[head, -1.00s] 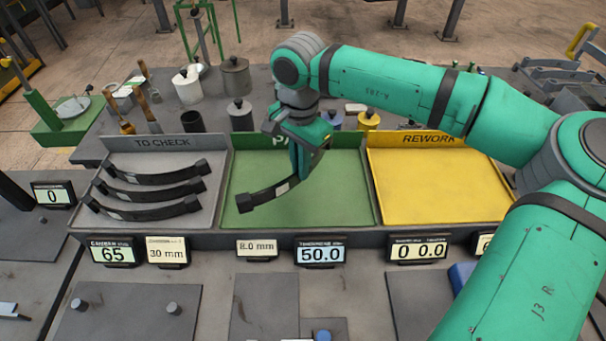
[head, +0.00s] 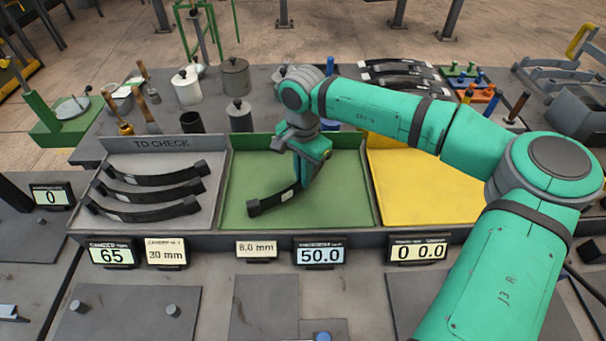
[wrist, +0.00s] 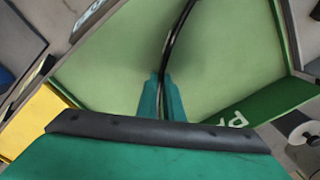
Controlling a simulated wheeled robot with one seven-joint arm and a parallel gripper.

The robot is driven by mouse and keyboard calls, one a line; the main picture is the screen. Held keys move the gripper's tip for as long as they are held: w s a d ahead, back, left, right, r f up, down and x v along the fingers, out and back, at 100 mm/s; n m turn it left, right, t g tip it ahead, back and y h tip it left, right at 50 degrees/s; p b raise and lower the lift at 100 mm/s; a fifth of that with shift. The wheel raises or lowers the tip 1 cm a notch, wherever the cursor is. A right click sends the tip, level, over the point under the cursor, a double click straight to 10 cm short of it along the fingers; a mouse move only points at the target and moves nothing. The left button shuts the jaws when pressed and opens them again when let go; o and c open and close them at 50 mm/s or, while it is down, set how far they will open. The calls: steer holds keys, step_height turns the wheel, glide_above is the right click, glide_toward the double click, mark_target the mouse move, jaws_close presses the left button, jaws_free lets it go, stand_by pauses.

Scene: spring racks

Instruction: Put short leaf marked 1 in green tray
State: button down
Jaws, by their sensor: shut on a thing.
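My gripper (head: 303,182) is shut on a short dark leaf (head: 272,201) over the green tray (head: 345,207). In the head view the leaf's left end reaches toward the left side of the tray, low over its floor or touching it; I cannot tell which. A pale label shows on the leaf, but its mark is too small to read. In the wrist view the leaf (wrist: 178,38) runs up from between the fingers (wrist: 160,98), with the green floor (wrist: 110,70) around it. The far end of the leaf is hidden by my gripper.
A grey "TO CHECK" tray (head: 150,160) on the left holds several dark leaves (head: 150,190). A yellow tray (head: 425,195) on the right looks empty where visible. Number displays (head: 320,253) line the front. Pots (head: 187,87) and tools stand behind.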

steer(key=c, duration=1.9)
jaws_free()
steer(key=shift+f, duration=0.1)
step_height(320, 180, up, 12)
steer(key=shift+r, duration=0.2)
steer(key=shift+s+f, duration=0.1)
